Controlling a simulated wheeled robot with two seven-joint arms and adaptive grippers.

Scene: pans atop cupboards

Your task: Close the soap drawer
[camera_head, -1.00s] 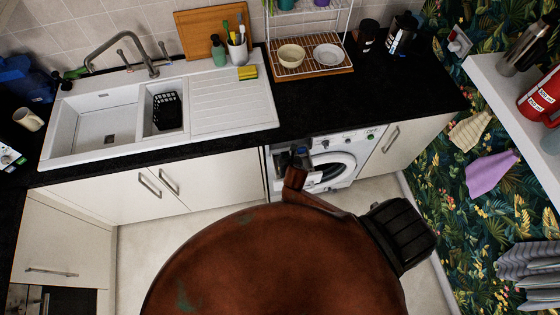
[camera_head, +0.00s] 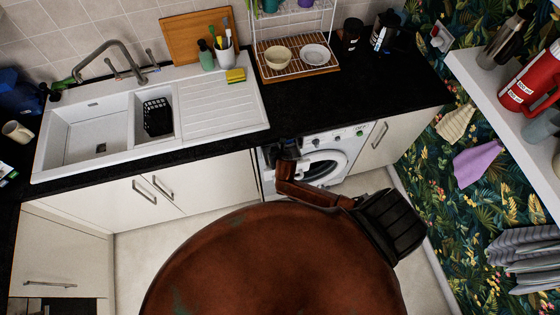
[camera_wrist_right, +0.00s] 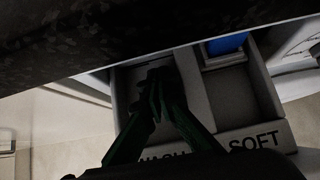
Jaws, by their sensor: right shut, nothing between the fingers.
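The soap drawer (camera_wrist_right: 236,135) is pulled out of the washing machine (camera_head: 322,166), under the worktop. In the right wrist view its front edge carries the letters "SOFT" and part of "WASH", and a blue piece (camera_wrist_right: 226,43) sits at the back of the right compartment. My right gripper (camera_wrist_right: 161,84) is shut and empty, with its fingertips over or inside the left compartment; contact cannot be told. In the head view the right gripper (camera_head: 288,148) is at the machine's upper left and covers most of the drawer. My left gripper is not in view.
The dark worktop (camera_head: 340,100) overhangs close above the drawer in the right wrist view. White cupboards (camera_head: 215,183) flank the machine. A shelf (camera_head: 500,105) with flasks is at the right. Pale floor (camera_head: 140,265) lies in front of the units.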

